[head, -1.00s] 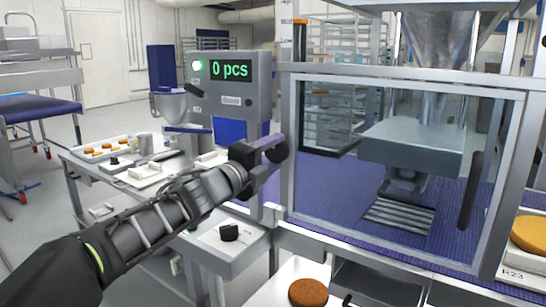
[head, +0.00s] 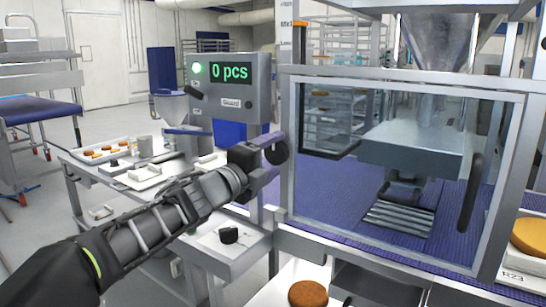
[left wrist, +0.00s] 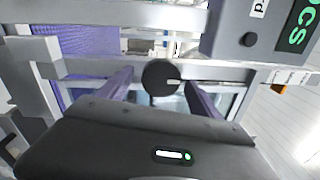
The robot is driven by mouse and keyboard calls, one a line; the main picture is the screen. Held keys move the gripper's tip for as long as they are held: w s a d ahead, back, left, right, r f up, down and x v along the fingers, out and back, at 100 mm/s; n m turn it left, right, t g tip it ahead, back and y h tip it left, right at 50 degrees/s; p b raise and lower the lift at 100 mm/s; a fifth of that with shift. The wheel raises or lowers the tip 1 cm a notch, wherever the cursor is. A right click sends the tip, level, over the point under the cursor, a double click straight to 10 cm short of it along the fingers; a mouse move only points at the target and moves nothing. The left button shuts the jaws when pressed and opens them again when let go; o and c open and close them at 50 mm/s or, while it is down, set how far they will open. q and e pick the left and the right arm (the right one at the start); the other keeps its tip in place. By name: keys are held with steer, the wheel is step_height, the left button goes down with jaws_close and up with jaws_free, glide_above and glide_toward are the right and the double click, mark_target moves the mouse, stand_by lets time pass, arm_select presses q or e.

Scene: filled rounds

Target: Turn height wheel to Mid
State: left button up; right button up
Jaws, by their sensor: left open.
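The height wheel (head: 277,151) is a dark round knob at the left post of the clear-doored machine. In the left wrist view the wheel (left wrist: 160,77) shows face-on with a pale mark pointing right. My left gripper (head: 262,153) is open at the wheel. In the left wrist view the two fingers of my left gripper (left wrist: 156,92) stand on either side of the wheel; I cannot tell whether they touch it. The gripper hides part of the wheel in the head view. My right gripper is not in view.
The machine's clear door (head: 400,180) with a dark handle is right of the wheel. A grey control box (head: 225,90) reading "0 pcs" is behind my left gripper. A side table with a tray of rounds (head: 103,150) stands left. A brown round (head: 308,294) lies at the front.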

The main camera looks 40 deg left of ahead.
arm_select(q)
steer(key=s, duration=0.7)
steer(key=shift+s+f+p, duration=0.25)
steer(key=shift+p, duration=0.2)
